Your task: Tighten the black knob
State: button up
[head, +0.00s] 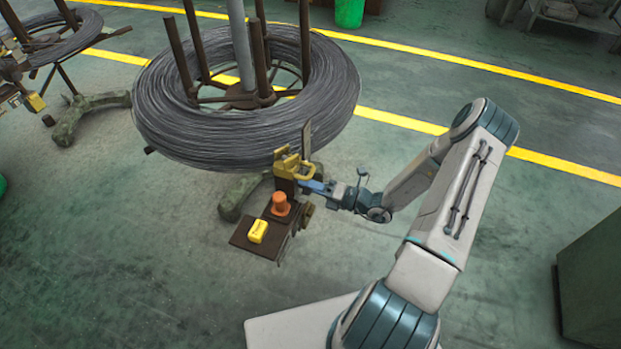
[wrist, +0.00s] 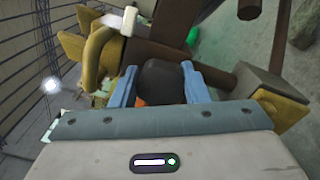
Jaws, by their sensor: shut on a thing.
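The black knob (wrist: 164,78) shows in the wrist view as a dark rounded block between the two blue fingers of my gripper (wrist: 160,84). My gripper is shut on it, one finger on each side. In the head view my gripper (head: 312,186) reaches in from the right to the yellow and brown mechanism (head: 288,168) below the wire coil. The knob cannot be made out there. Its turned angle cannot be told.
A large wire coil (head: 170,105) on a post stand is just behind the mechanism. An orange cone-shaped part (head: 280,204) and a yellow box (head: 258,231) sit on a brown plate (head: 243,243) in front. A green cabinet (head: 592,265) stands at right. Floor between is clear.

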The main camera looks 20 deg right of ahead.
jog(key=m+p, duration=0.3)
jog(key=m, duration=0.3)
jog(key=shift+m, duration=0.3)
jog(key=m, duration=0.1)
jog(key=m+p, duration=0.1)
jog(key=m, duration=0.3)
jog(key=shift+f, duration=0.3)
jog(key=shift+m, duration=0.4)
jog(key=o, duration=1)
jog(key=shift+c, duration=0.2)
jog(key=v, duration=1.4)
jog(key=shift+b, duration=0.35)
jog(key=shift+r, duration=0.1)
